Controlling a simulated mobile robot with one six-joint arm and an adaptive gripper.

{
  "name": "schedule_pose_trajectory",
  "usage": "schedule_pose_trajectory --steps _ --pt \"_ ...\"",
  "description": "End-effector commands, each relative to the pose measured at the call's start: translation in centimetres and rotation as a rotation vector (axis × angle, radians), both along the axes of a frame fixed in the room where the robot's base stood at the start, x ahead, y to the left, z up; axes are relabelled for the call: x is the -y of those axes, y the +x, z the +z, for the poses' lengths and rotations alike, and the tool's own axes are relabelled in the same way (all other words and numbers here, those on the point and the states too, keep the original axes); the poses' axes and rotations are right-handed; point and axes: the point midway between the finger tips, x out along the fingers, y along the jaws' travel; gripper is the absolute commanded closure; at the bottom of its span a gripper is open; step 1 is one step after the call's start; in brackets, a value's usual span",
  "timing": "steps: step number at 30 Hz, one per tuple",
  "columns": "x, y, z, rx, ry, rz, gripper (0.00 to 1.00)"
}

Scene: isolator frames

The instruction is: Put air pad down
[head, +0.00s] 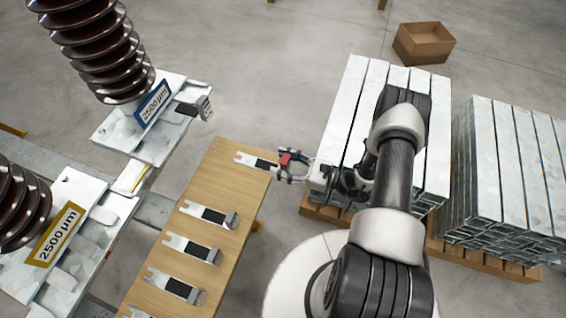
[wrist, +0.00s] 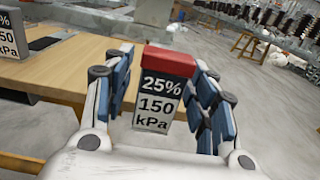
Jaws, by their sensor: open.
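An air pad (head: 262,163), a flat forked plate with a dark middle, appears to lie at the far end of the wooden table (head: 228,160). Its end block (wrist: 160,98), with a red top and a label reading 25% and 150 kPa, sits between my fingers in the wrist view. My gripper (head: 290,166) is open around that block, its blue-padded fingers on both sides; small gaps seem to show beside it. More air pads of the same form, such as this one (head: 205,214), lie in a row along the table.
Another pad (head: 195,107) sticks out at a steel base plate (head: 115,132) under a ribbed brown insulator (head: 105,50) marked 2500 µm. Stacked metal bars (head: 345,105) on pallets stand to the right. A cardboard box (head: 424,43) is on the floor behind. Open floor lies beyond the table.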

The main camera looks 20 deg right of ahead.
Motion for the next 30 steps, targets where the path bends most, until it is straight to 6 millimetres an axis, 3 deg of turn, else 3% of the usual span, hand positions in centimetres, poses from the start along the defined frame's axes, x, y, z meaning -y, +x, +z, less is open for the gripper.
schedule_pose_trajectory --steps 5,18,25,28,30 --pt "0.3 -0.1 0.5 0.000 0.000 -0.002 0.48" --pt "7.5 -5.3 0.4 0.001 -0.001 -0.006 0.48" --pt "9.5 -6.8 0.4 0.001 -0.002 0.001 0.48" --pt "9.7 -6.7 1.4 0.011 -0.028 0.036 0.48" --pt "9.5 -6.3 3.0 0.026 -0.070 0.094 0.48"
